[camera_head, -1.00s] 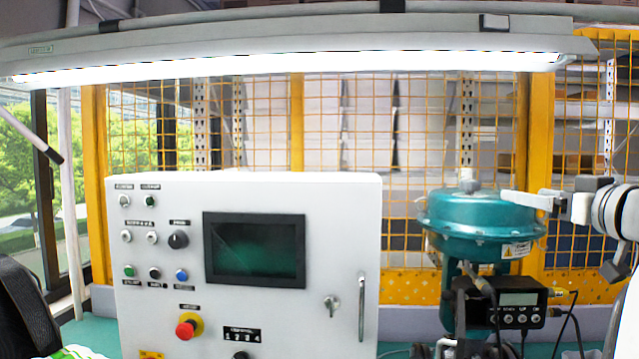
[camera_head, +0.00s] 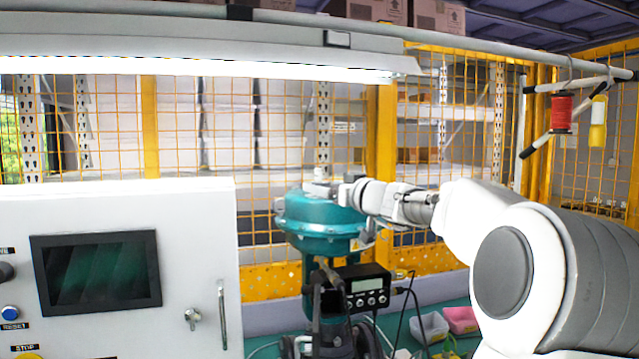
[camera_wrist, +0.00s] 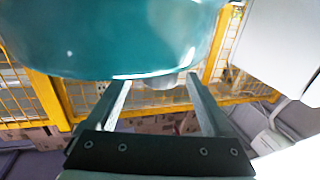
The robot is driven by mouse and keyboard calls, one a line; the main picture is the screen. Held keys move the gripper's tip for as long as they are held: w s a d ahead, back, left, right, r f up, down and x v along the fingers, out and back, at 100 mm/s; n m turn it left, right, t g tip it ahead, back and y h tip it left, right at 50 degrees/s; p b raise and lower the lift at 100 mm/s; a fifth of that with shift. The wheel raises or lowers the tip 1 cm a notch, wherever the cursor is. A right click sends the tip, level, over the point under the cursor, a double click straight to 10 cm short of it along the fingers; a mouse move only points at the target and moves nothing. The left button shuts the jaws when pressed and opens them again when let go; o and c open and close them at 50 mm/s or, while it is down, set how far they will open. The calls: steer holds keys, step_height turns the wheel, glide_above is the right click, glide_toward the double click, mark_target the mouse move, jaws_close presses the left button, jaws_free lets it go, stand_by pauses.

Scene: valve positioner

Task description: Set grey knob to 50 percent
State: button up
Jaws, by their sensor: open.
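The teal valve actuator (camera_head: 322,222) stands right of the white cabinet, with a small grey cap (camera_head: 320,173) on top. I cannot tell if this cap is the grey knob. Below it is the black positioner box (camera_head: 362,289) with a small display and several round buttons. My gripper (camera_head: 318,188) is at the top of the actuator, its fingers partly merging with it. In the wrist view my gripper (camera_wrist: 158,82) has its two fingers apart. The teal dome (camera_wrist: 120,35) fills the top, and a small grey part (camera_wrist: 165,83) shows between the fingertips.
The white cabinet (camera_head: 190,250) with a dark screen (camera_head: 97,272), a key lock and a handle is at left. A dark panel knob (camera_head: 5,271) is cut by the left edge. Yellow mesh fencing stands behind. A pink bin (camera_head: 461,318) and a white bin (camera_head: 430,328) sit at lower right.

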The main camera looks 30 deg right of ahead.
steer(key=shift+w, duration=0.4)
steer(key=shift+f, duration=0.1)
jaws_close()
